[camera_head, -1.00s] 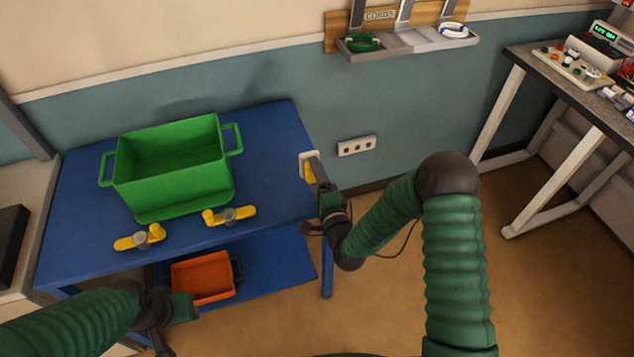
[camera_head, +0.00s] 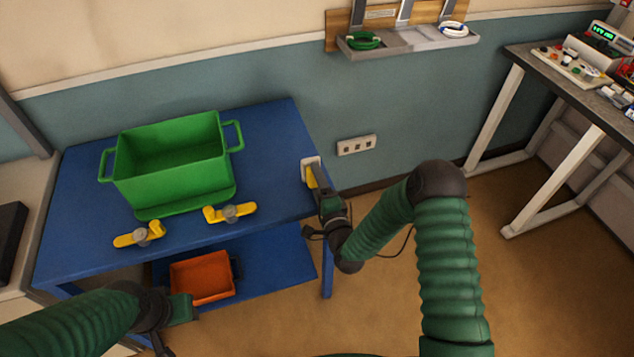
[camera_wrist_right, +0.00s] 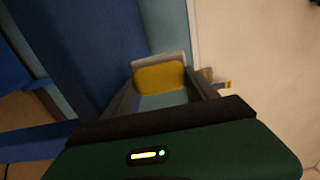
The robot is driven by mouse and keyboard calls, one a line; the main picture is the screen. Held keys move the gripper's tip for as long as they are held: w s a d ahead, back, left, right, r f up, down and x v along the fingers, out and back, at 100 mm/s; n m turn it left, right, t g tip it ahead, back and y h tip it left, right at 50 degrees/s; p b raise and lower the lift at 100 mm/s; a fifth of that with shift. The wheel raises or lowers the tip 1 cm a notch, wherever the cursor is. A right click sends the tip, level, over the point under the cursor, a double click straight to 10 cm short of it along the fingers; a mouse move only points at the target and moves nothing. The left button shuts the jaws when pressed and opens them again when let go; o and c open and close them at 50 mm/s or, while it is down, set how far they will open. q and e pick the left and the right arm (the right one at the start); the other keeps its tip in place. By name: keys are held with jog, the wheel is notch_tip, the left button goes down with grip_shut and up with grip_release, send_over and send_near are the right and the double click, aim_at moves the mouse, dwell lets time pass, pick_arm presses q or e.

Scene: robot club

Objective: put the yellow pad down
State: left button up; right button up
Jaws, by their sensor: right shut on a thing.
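The yellow pad (camera_wrist_right: 160,77) is a small yellow rounded piece with a pale backing. It sits between the fingertips of my right gripper (camera_wrist_right: 162,88) in the right wrist view. In the head view the pad (camera_head: 311,178) shows as a pale edge with a yellow strip, at the right edge of the blue table (camera_head: 272,150). My right gripper (camera_head: 316,188) is shut on it there; I cannot tell whether the pad touches the table. My left arm's end (camera_head: 170,308) is at the lower left, in front of the table; its fingers are not clearly shown.
An orange bin (camera_head: 203,278) is on the lower shelf. A wall socket (camera_head: 356,145) is right of the table. The table's right part is clear.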

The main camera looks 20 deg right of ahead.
jog(key=o, duration=0.9)
jog(key=shift+s+a+f, duration=0.15)
jog(key=shift+a+f, duration=0.05)
jog(key=shift+f, duration=0.25)
jog(key=shift+r, duration=0.25)
jog(key=shift+r+p, duration=0.55)
jog(key=shift+p, duration=0.3)
jog(key=shift+s+f+b, duration=0.35)
jog(key=shift+s+f, duration=0.15)
jog(key=shift+s, duration=0.15)
jog(key=s+r+n+g, duration=0.1)
jog(key=s+n+g, duration=0.4)
jog(key=s, duration=0.3)
jog(key=s+d+r+n+g, duration=0.1)
jog(key=s+n+g, duration=0.4)
jog(key=s, duration=0.4)
jog(key=s+d+r+n+g, duration=0.1)
jog(key=s+n+g, duration=0.4)
jog(key=s+n, duration=0.2)
jog(key=shift+s+d+n+g+h, duration=0.1)
jog(key=shift+s+n+g+h, duration=0.2)
jog(key=shift+s, duration=0.95)
